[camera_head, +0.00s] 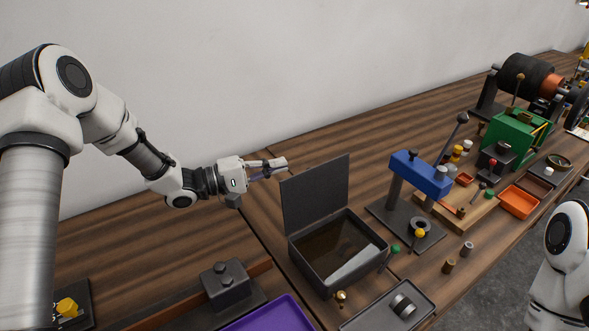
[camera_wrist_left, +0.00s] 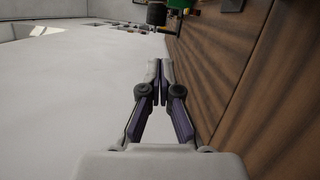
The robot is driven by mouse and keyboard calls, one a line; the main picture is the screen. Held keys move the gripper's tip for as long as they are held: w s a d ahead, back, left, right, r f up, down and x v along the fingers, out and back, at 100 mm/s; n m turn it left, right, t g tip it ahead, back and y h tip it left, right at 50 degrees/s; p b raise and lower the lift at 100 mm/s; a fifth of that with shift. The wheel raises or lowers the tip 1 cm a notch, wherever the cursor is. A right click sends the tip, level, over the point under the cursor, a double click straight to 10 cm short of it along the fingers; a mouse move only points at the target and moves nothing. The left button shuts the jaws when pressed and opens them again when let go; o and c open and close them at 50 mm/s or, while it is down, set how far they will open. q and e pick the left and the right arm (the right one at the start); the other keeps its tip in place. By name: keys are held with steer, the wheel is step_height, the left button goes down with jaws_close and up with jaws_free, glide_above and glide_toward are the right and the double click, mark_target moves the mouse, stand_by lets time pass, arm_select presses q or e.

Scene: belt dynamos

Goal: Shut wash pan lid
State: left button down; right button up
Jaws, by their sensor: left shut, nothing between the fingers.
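The wash pan (camera_head: 335,262) is a dark grey rectangular box on the wooden bench, with brownish liquid or a brown floor inside and a pale strip near its front right. Its lid (camera_head: 316,196) stands upright along the far left edge, so the pan is open. My left gripper (camera_head: 284,162) is shut and empty. It is above the bench at the upper left of the lid, close to its top left corner; I cannot tell whether they touch. In the left wrist view the closed fingers (camera_wrist_left: 158,75) show, but not the pan. My right gripper is out of view.
A blue press (camera_head: 420,172) with a lever stands right of the pan. A grey tray (camera_head: 388,308), a purple tray (camera_head: 268,314) and a dark block (camera_head: 226,284) lie in front. The white wall (camera_head: 250,70) is behind. The bench behind the lid is clear.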

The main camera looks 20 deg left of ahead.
mark_target(313, 192)
arm_select(q)
steer(key=d, duration=0.3)
steer(key=s+d+p, duration=0.1)
steer(key=d, duration=0.1)
steer(key=shift+s+r, duration=0.1)
steer(key=shift+r, duration=0.25)
steer(key=shift+d+r, duration=0.1)
